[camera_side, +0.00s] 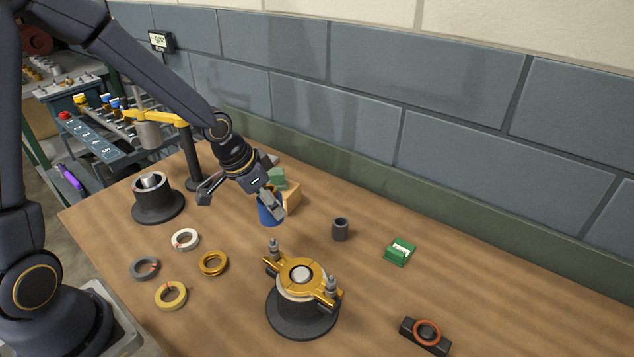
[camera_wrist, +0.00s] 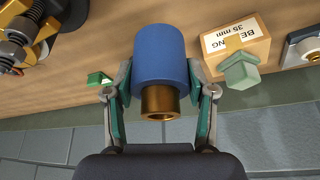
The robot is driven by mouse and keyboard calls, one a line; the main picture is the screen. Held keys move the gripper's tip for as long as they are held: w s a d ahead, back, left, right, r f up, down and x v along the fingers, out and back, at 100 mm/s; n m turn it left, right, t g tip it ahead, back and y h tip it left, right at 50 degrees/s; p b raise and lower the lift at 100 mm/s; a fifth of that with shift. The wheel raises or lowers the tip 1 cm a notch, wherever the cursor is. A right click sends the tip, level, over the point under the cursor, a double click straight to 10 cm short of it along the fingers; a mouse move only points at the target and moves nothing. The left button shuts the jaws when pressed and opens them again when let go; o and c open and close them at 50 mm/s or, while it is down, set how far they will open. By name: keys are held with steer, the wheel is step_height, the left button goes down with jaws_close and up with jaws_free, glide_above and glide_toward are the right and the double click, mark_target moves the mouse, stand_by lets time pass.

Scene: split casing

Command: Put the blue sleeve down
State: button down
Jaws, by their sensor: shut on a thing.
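The blue sleeve (camera_side: 268,214) is a short blue cylinder with a bronze-coloured inner piece showing at one end. In the wrist view the sleeve (camera_wrist: 160,52) stands between the two fingers of my gripper (camera_wrist: 160,78), which are shut on its sides, and the bronze end (camera_wrist: 160,101) points toward the palm. In the side view my gripper (camera_side: 270,203) is low over the table beside a cardboard box, and it partly hides the sleeve. I cannot tell whether the sleeve's bottom touches the table.
The bearing box (camera_wrist: 236,44) with a pale green block (camera_wrist: 240,72) is close beside the sleeve. A dark cup (camera_side: 341,229), a green box (camera_side: 399,252) and the gold-clamped casing (camera_side: 301,283) stand nearby. Several rings lie left; bare wood lies between them.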

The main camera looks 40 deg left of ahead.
steer(key=shift+r, duration=0.4)
steer(key=shift+s+m, duration=0.1)
steer(key=shift+m, duration=0.3)
steer(key=shift+s+d+f+m+h, duration=0.15)
steer(key=shift+s+m+h, duration=0.2)
steer(key=shift+s, duration=0.55)
steer(key=s+a+r+n+y, duration=0.1)
steer(key=s+a+r+n, duration=0.15)
steer(key=s+a, duration=0.4)
steer(key=s+a+r+n+y, duration=0.1)
steer(key=s+a+n, duration=0.2)
steer(key=a, duration=0.6)
steer(key=w+a+f, duration=0.1)
steer(key=w+f, duration=0.2)
steer(key=w, duration=0.1)
steer(key=w+a+f, duration=0.2)
steer(key=w+f, duration=0.1)
steer(key=w, duration=0.1)
steer(key=w+a+f, duration=0.1)
steer(key=w+f, duration=0.2)
steer(key=w, duration=0.2)
steer(key=shift+w+a, duration=0.1)
steer(key=shift+a, duration=0.25)
steer(key=shift+w+f, duration=0.2)
steer(key=shift+f, duration=1.65)
